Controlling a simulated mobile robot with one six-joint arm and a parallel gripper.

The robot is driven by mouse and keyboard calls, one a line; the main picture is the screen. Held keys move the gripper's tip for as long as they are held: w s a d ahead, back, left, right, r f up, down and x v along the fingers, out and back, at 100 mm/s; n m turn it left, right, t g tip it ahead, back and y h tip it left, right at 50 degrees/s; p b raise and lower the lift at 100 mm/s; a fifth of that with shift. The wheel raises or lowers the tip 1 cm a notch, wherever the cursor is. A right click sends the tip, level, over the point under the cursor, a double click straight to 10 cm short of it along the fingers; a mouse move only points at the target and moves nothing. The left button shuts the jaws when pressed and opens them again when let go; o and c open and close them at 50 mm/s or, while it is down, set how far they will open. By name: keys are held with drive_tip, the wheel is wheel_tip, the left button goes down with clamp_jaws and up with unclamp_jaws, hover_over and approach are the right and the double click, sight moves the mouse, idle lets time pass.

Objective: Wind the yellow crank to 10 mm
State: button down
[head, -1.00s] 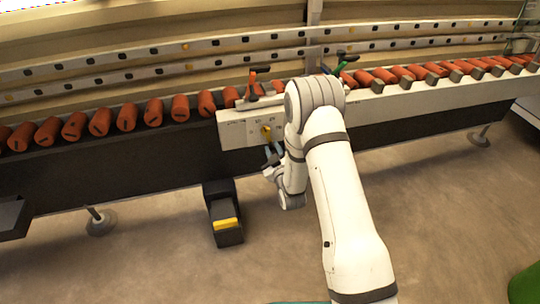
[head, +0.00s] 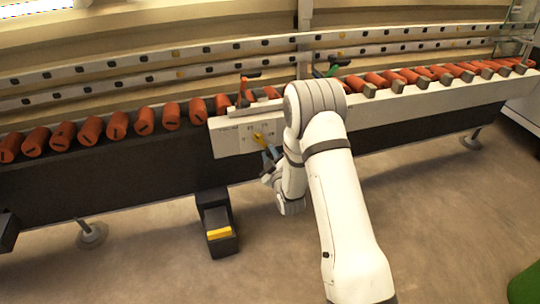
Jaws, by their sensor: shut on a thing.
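The yellow crank (head: 259,138) is on the white control panel (head: 228,141) at the front of the washer, left of my arm. My gripper (head: 268,152) is at the panel, shut on the crank's lower right end. The fingers are small in this view and partly beside my white wrist. Small marks show on the panel around the crank, but the numbers are too small to read.
A row of orange rollers (head: 117,125) runs along the washer on both sides of the panel. An orange-and-black lever (head: 243,90) and a green-and-black lever (head: 332,70) stand above it. A black pedal with a yellow bar (head: 219,234) is on the floor below.

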drive_tip(key=c, duration=1.2)
unclamp_jaws()
drive_tip(key=p+v, duration=0.1)
drive_tip(key=v, duration=0.6)
drive_tip(key=shift+s+p, duration=0.4)
drive_tip(key=shift+d, duration=0.1)
